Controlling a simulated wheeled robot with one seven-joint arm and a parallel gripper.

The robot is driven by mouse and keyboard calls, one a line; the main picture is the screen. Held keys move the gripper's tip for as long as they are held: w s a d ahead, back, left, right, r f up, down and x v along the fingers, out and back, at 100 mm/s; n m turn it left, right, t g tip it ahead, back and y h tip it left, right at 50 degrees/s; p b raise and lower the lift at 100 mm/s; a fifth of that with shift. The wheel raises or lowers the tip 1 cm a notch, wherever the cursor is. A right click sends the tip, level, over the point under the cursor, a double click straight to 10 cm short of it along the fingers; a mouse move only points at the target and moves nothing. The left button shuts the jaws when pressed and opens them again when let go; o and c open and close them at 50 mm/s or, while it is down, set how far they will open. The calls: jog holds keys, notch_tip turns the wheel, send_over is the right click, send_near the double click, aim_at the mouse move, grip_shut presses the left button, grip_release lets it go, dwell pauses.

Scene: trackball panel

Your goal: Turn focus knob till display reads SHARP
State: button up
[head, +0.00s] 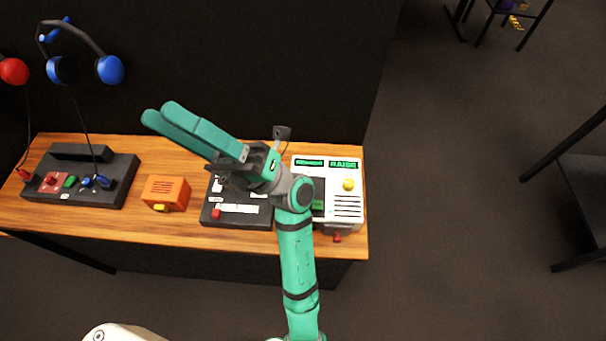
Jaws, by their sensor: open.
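A white panel (345,209) stands at the right end of the wooden table. Two small green displays are along its top; the right display (344,164) seems to read "RAISE", and the left display (309,162) is too small to read surely. A round yellow knob or ball (348,185) is on the panel's right side; I cannot tell whether it is the focus knob. My arm hides the panel's left part. My gripper (157,112) is open and empty, raised above the table, pointing up and left, well away from the panel.
A black device (238,213) with a red button sits left of the panel, partly under my gripper. An orange box (166,192) and a black headset console (80,178) are further left. Blue headphones (84,60) hang behind. A dark wall rises behind the table (270,238).

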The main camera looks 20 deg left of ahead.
jog(key=s+a+f+n+g+h, duration=0.2)
jog(key=s+a+f+n+h, duration=0.2)
jog(key=a+n+h, duration=0.45)
jog(key=w+d+f+m+t+h, duration=0.1)
jog(key=w+f+t+h, duration=0.1)
jog(key=f+t+h, duration=0.3)
jog(key=w+d+f+m+h, duration=0.1)
jog(key=w+f+h, duration=0.15)
jog(key=f, duration=0.35)
jog(key=w+d+f+m+t+h, duration=0.1)
jog(key=w+d+f+t+h, duration=0.35)
jog(key=w+d, duration=0.4)
jog(key=w+d+f+m+t+h, duration=0.1)
jog(key=w+d+f+t+h, duration=0.25)
jog(key=w+d+h, duration=0.4)
jog(key=shift+y, duration=0.6)
jog(key=f, duration=0.3)
jog(key=d+f, duration=0.1)
jog(key=f, duration=0.3)
jog(key=d+f, duration=0.1)
jog(key=f, duration=0.3)
jog(key=shift+w+d, duration=0.2)
jog(key=shift+w, duration=0.15)
jog(key=shift+c, duration=0.2)
jog(key=shift+n, duration=0.25)
grip_shut()
